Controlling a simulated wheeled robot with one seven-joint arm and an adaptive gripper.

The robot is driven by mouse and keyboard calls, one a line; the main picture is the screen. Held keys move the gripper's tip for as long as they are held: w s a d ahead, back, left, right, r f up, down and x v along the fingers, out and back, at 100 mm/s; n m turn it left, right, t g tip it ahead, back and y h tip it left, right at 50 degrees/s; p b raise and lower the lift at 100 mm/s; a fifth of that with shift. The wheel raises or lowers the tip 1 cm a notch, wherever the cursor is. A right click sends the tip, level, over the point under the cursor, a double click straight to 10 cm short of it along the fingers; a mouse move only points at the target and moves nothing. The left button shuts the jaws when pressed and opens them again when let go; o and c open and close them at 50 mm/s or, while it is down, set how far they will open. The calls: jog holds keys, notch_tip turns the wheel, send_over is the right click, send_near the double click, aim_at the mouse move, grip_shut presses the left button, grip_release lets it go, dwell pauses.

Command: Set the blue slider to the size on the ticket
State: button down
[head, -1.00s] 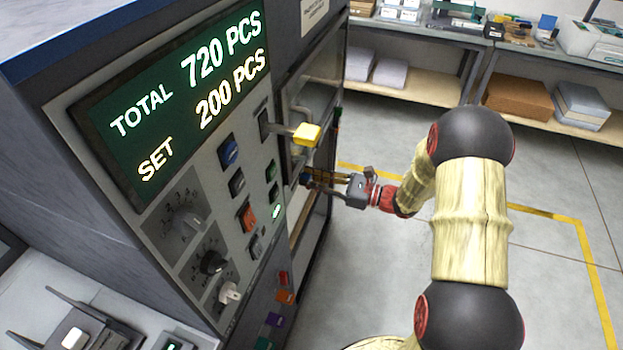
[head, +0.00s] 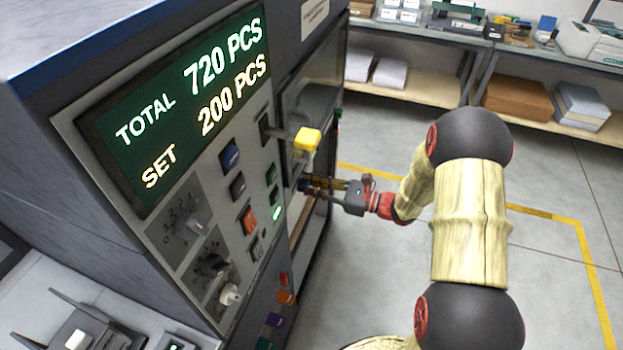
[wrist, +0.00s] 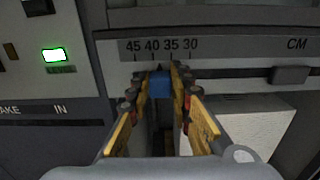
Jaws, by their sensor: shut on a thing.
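The blue slider (wrist: 160,84) is on a horizontal scale in the wrist view, marked 45, 40, 35, 30 from left to right, with CM further right. Its dark pointer stands between the 40 and 35 marks. My gripper (wrist: 160,95) is shut on the slider, with a yellow finger on each side. I cannot make out a size ticket in either view; a small white label (head: 314,14) high on the machine is unreadable.
The yellow-topped lever (head: 307,139) sticks out just above my gripper. A dark slider knob (wrist: 291,75) sits to the right on the scale rail. The display (head: 180,110) reads TOTAL 720 PCS, SET 200 PCS. A green lamp (wrist: 54,55) is lit. Open floor lies right of the machine.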

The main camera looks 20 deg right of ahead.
aim_at(292, 191)
jog(key=shift+s+a+r+p, duration=0.1)
jog(key=shift+s+a+p, duration=0.2)
jog(key=shift+s+a, duration=0.25)
jog(key=shift+s+a+p, duration=0.3)
jog(key=shift+s+a, duration=0.05)
jog(key=shift+s, duration=0.35)
jog(key=shift+s+a+f, duration=0.2)
jog(key=shift+s, duration=0.1)
jog(key=c, duration=1.6)
grip_release()
jog(key=shift+s+d, duration=0.3)
jog(key=shift+d, duration=0.2)
jog(key=v, duration=1.1)
jog(key=shift+a, duration=0.1)
